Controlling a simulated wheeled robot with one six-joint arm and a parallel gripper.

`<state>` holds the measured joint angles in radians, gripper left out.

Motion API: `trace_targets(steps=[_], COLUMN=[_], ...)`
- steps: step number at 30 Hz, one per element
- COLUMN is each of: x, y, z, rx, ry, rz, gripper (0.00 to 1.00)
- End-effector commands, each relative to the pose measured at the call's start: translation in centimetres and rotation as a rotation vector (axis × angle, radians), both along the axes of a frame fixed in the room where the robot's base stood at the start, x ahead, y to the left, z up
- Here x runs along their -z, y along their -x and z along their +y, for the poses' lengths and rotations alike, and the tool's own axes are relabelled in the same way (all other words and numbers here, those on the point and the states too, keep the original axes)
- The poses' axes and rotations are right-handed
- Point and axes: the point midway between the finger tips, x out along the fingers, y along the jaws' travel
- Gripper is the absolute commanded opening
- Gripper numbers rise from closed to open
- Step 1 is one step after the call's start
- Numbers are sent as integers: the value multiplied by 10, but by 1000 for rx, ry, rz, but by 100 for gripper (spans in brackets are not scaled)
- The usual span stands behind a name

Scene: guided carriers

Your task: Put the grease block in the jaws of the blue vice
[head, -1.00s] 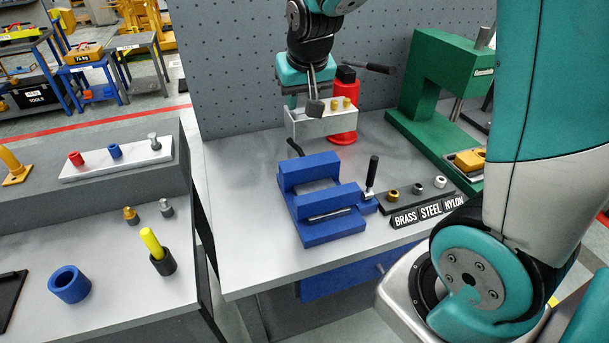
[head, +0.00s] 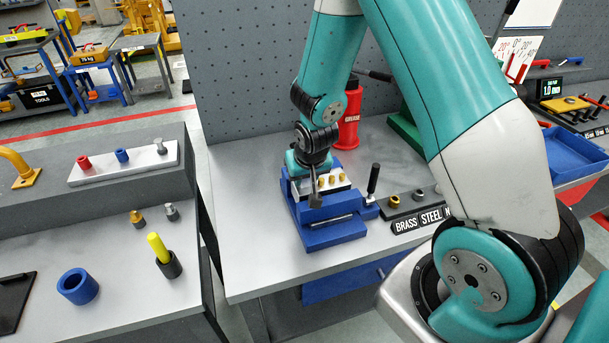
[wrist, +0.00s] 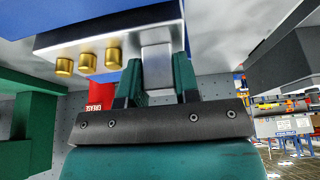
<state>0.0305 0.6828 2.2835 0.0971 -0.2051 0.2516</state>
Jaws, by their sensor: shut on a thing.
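The grease block (head: 339,184) is a silver block with several brass nipples on its top. It sits at the blue vice (head: 327,237), between the rear and front jaws in the head view, its lower part hidden. I cannot tell whether it rests on the vice. My gripper (head: 314,172) is above the vice, shut on the block. In the wrist view the gripper (wrist: 157,85) pinches a silver upright part of the grease block (wrist: 100,38), and blue of the vice (wrist: 206,8) shows beyond it.
A red grease container (head: 349,118) stands behind the vice. The vice's black-handled lever (head: 373,180) and a BRASS, STEEL label strip (head: 418,220) are to its right. A green press (head: 406,128) is partly hidden by my arm. Bare bench (head: 250,205) lies left of the vice.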

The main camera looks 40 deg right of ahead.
Motion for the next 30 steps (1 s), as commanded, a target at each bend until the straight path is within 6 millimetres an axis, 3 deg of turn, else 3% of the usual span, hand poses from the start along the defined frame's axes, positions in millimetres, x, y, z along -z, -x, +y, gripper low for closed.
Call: trace_targets(steps=[13, 14, 17, 25, 30], x=[9, 9, 8, 7, -3], y=[-1, 0, 0, 0, 2], z=[0, 0, 0, 0, 1], rx=[-1, 0, 0, 0, -1], ry=[1, 1, 0, 0, 1], rz=[-4, -2, -1, -1, -4], gripper=[0, 34, 55, 55, 55])
